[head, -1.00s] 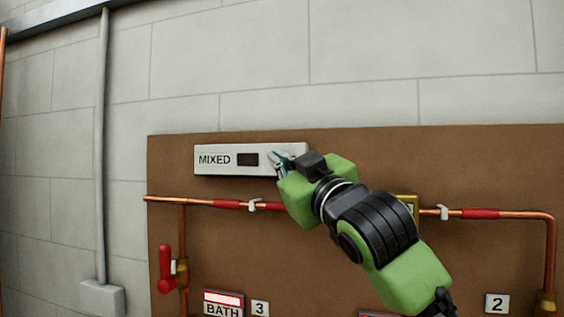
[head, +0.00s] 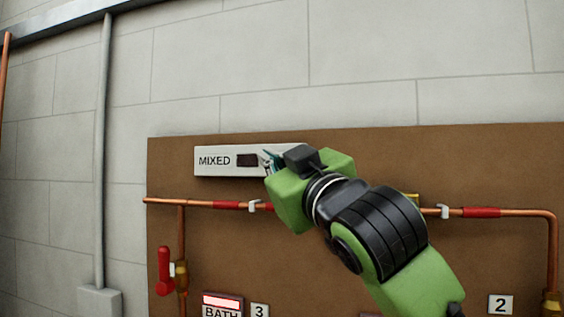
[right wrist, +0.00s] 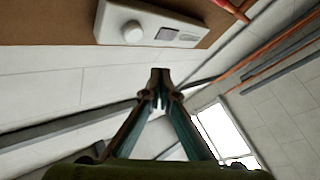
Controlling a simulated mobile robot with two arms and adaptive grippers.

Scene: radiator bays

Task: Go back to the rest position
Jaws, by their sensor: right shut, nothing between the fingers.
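My right gripper (head: 270,160) is in front of the right part of the white MIXED panel (head: 215,169) in the head view, and my green and black arm covers the panel's right end. In the right wrist view the gripper's fingertips (right wrist: 160,75) meet, with nothing between them. There the panel (right wrist: 150,28) shows a round white knob (right wrist: 132,32) and a small dark display; the fingertips are apart from the knob. My left gripper is not in view.
A brown board (head: 230,260) carries copper pipes (head: 330,207) with red bands. A red lever valve (head: 164,270) is at lower left. A BATH sign (head: 222,303) and number plates 3 (head: 260,310) and 2 (head: 500,304) sit low. The block wall above is clear.

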